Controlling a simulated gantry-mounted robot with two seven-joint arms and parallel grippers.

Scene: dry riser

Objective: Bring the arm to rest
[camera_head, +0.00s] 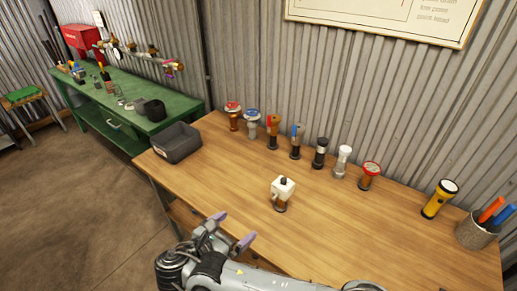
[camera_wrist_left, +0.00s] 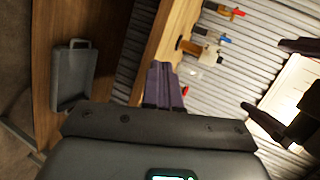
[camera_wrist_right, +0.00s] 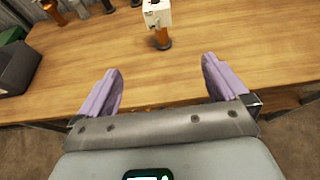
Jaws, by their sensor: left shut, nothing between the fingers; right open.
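My right gripper (camera_head: 231,230) is open and empty at the wooden table's front edge. In the right wrist view its two purple fingers (camera_wrist_right: 161,68) stand wide apart. A white block-shaped fitting with a black top and dark base (camera_head: 283,190) stands upright on the table beyond the right gripper, apart from it. It also shows ahead of the fingers in the right wrist view (camera_wrist_right: 157,14). My left gripper (camera_wrist_left: 161,66) is shut with nothing in it, its purple fingers together. It is out of sight in the head view.
Several valves and fittings (camera_head: 320,153) stand in a row along the back of the wooden table (camera_head: 340,220). A dark grey bin (camera_head: 177,143) sits at its left end. A yellow torch (camera_head: 439,198) and a pen cup (camera_head: 476,232) are at the right. A green bench (camera_head: 120,108) stands beyond.

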